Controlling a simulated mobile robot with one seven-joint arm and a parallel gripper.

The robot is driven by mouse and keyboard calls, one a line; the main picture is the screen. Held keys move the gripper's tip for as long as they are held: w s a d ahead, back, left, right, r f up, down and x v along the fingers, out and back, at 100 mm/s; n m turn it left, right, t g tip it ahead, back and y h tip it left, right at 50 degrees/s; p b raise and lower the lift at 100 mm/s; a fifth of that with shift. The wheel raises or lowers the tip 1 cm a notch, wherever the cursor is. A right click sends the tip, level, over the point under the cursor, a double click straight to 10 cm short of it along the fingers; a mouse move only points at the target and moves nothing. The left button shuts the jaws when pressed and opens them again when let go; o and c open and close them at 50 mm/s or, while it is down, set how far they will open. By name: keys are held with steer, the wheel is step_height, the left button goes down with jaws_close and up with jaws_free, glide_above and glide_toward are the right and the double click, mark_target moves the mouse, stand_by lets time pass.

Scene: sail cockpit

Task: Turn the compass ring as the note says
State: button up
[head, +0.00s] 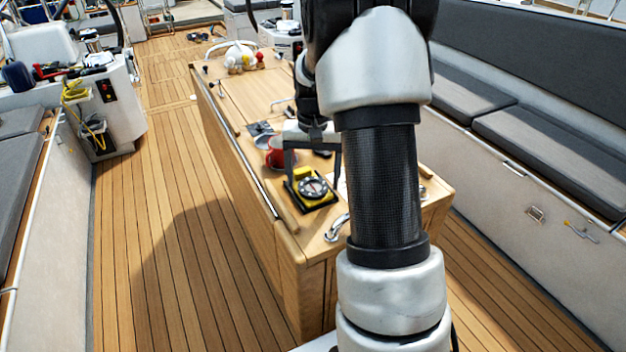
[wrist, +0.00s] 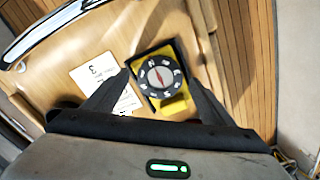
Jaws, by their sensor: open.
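The compass (head: 313,187) is a round black-ringed dial on a yellow and black base, lying on the wooden cockpit table. In the wrist view the compass (wrist: 161,76) shows white letters around its ring and a red needle on a pale centre. A white note (wrist: 93,77) with small print and what looks like a 3 lies left of it; the small print is unreadable. My gripper (head: 312,176) is open above the compass. In the wrist view its fingers (wrist: 157,82) stand either side of the compass; I cannot tell whether they touch it.
A red mug (head: 276,153) stands just behind the compass on the table (head: 262,92). A metal cleat-like fitting (head: 337,228) sits near the front edge. White and red items (head: 240,58) lie at the far end. Cushioned benches flank the table; the left deck is clear.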

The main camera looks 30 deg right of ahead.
steer(key=shift+f, duration=0.45)
steer(key=shift+c, duration=0.3)
steer(key=c, duration=1)
